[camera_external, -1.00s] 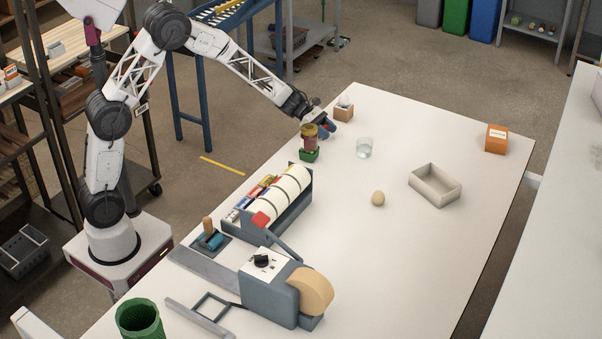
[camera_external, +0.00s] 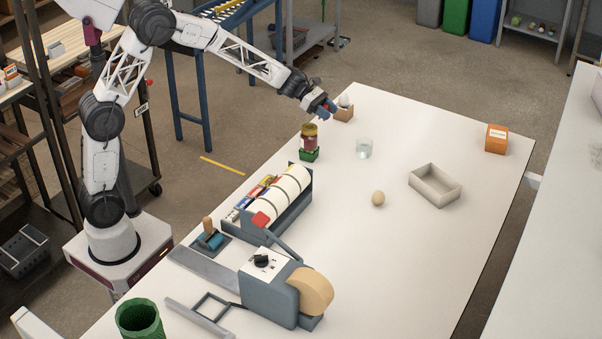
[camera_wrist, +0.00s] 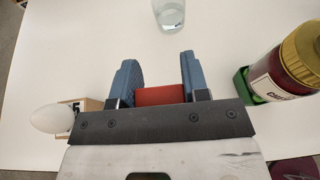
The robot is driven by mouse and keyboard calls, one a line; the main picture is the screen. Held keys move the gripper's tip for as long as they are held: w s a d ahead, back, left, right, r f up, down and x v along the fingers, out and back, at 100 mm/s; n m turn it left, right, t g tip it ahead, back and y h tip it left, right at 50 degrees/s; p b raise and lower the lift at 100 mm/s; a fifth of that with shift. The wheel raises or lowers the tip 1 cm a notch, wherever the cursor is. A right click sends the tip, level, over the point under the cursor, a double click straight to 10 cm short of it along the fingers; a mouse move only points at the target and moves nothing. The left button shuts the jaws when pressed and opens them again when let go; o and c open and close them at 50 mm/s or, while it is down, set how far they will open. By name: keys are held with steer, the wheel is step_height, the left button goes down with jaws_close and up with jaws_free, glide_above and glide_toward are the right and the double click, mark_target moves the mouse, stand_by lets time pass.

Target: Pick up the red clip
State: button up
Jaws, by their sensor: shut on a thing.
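The red clip (camera_wrist: 160,95) shows in the wrist view as a red block between the two blue fingers of my gripper (camera_wrist: 160,80). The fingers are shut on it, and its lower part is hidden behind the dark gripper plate. In the external view my gripper (camera_external: 328,108) is above the far left end of the white table, beside the small cardboard box.
A jar (camera_external: 309,138) stands on a green block (camera_external: 309,155) near my gripper. The right front is clear.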

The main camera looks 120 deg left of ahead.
steer(key=shift+r, duration=0.75)
steer(key=shift+r, duration=0.15)
